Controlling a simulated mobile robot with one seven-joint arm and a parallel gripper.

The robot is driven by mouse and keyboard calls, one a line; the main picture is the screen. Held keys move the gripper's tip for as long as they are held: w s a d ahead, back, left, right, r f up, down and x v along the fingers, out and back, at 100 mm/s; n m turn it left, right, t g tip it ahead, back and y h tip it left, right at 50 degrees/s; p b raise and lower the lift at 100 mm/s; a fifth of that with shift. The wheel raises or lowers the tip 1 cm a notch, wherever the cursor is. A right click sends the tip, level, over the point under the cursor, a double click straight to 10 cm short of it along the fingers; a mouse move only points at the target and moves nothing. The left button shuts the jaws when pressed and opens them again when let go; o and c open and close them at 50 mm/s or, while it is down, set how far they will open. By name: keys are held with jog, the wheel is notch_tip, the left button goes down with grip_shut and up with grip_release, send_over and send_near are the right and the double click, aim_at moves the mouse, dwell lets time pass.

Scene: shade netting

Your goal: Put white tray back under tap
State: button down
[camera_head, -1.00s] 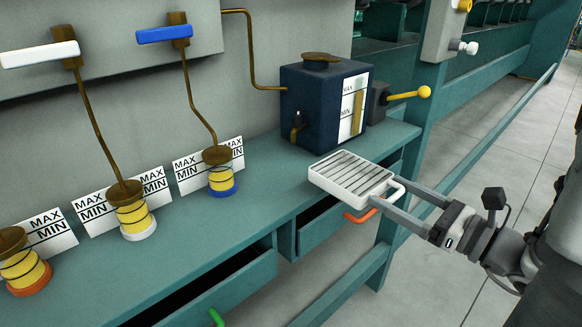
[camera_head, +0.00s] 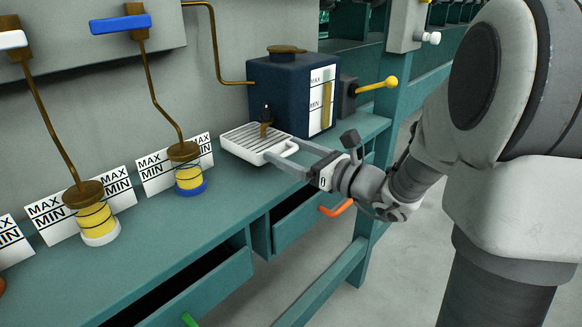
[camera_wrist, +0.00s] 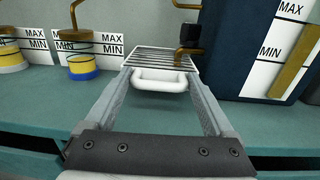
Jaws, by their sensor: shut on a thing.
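The white tray (camera_head: 262,146) with a slatted top is at the front of the dark blue tank (camera_head: 290,92), over the teal bench. A small dark tap with a brown spout (camera_head: 266,118) is on the tank's front, and the spout shows above the tray. In the wrist view the tap (camera_wrist: 188,38) appears over the tray's far right part. My gripper (camera_head: 282,157) is shut on the tray's white handle, which also shows in the wrist view (camera_wrist: 158,82). The tray looks about level. I cannot tell whether it touches the bench.
Yellow jars with blue (camera_head: 190,180) and white (camera_head: 97,220) bases stand left on the bench, by MIN/MAX cards. Drawers below have orange (camera_head: 338,208) and green handles. The bench between tray and blue-based jar is clear.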

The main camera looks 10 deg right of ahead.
aim_at(291, 176)
jog(key=shift+d+f+b, duration=0.1)
jog(key=shift+f+b, duration=0.25)
jog(key=shift+f, duration=1.1)
jog(key=shift+f, duration=0.2)
grip_release()
jog(key=shift+r, duration=0.15)
jog(key=shift+s+d, duration=0.2)
jog(key=shift+s, duration=0.05)
jog(key=p+v, duration=0.2)
jog(key=v, duration=0.9)
jog(key=shift+s, duration=0.2)
